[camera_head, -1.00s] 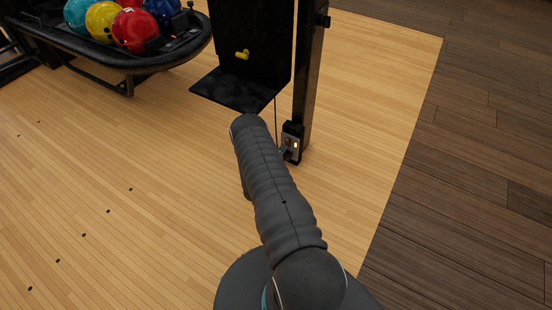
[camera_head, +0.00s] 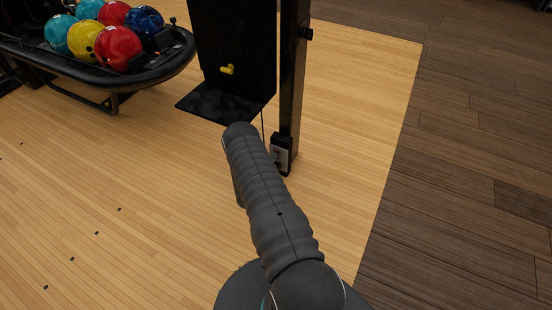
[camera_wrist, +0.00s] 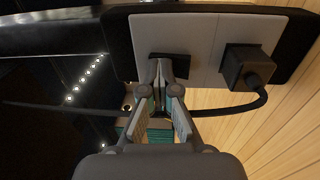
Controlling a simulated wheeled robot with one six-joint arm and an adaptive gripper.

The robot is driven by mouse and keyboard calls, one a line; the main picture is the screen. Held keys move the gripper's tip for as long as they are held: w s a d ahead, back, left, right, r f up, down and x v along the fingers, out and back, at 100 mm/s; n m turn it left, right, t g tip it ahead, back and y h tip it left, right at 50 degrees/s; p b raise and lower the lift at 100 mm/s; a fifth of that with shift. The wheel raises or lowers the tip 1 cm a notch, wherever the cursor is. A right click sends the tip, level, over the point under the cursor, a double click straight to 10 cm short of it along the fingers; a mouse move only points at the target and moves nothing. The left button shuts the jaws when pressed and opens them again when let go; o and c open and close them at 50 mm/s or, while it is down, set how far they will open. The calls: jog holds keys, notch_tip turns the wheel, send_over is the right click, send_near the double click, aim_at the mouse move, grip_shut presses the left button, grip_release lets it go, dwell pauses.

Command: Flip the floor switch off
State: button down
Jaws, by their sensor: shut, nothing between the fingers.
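The floor switch is a pale plate in a black housing (camera_head: 281,154) at the foot of the dark post. In the wrist view its grey plate (camera_wrist: 205,40) fills the top, with a dark rocker (camera_wrist: 183,63) near the middle. My gripper (camera_wrist: 163,78) is shut and empty, its fingertips in front of the rocker and partly hiding it. I cannot tell whether they touch it. No lit lamp shows on the switch now. In the head view my arm hides most of the gripper.
A black plug (camera_wrist: 248,67) with a cable sits right of the rocker. The post (camera_head: 292,80) and a black panel with a yellow knob (camera_head: 227,69) stand above. A ball rack (camera_head: 150,72) is at upper left. Open wooden floor lies to the right.

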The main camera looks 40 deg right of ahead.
jog(key=r+v, duration=0.2)
jog(key=v, duration=1.1)
jog(key=shift+s+a+r, duration=0.2)
jog(key=shift+a+r, duration=0.2)
jog(key=shift+a, duration=0.05)
